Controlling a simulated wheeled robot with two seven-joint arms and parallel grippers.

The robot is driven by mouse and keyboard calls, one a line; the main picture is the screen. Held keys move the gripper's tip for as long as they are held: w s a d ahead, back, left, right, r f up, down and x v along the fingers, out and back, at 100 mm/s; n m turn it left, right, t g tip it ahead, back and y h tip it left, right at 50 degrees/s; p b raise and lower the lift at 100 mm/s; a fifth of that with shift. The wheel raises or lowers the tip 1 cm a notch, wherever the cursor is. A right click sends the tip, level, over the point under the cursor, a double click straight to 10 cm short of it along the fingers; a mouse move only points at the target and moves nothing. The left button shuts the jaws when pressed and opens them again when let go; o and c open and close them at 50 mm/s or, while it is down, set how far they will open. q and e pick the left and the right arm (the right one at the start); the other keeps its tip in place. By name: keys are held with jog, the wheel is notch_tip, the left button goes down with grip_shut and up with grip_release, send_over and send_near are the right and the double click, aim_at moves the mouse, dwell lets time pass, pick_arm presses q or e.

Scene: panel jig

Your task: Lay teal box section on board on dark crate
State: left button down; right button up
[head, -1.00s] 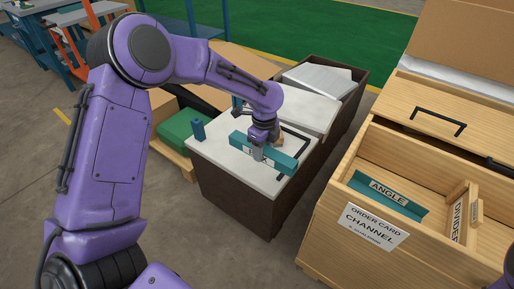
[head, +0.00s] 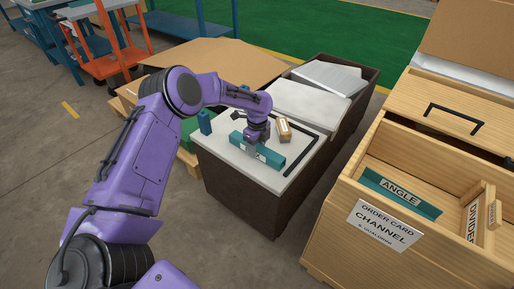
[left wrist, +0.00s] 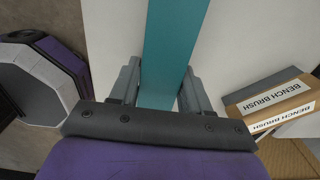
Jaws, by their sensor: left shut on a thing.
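The teal box section (head: 268,155) lies level, low over the pale board (head: 228,158) on top of the dark crate (head: 238,198). I cannot tell for certain whether its underside touches the board. My left gripper (head: 253,150) comes down from above and is shut across the section near its middle. In the left wrist view the teal section (left wrist: 173,45) runs between the two fingers of my left gripper (left wrist: 160,88). My right gripper is not in view.
A wooden crate (head: 331,220) at the right holds a teal piece marked angle (head: 400,193) and a divider. Green floor lies behind.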

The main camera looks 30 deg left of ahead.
pick_arm(q)
jog(key=shift+f, duration=0.15)
jog(key=c, duration=0.5)
grip_release()
notch_tip(320, 180, up, 12)
jog(key=p, duration=0.2)
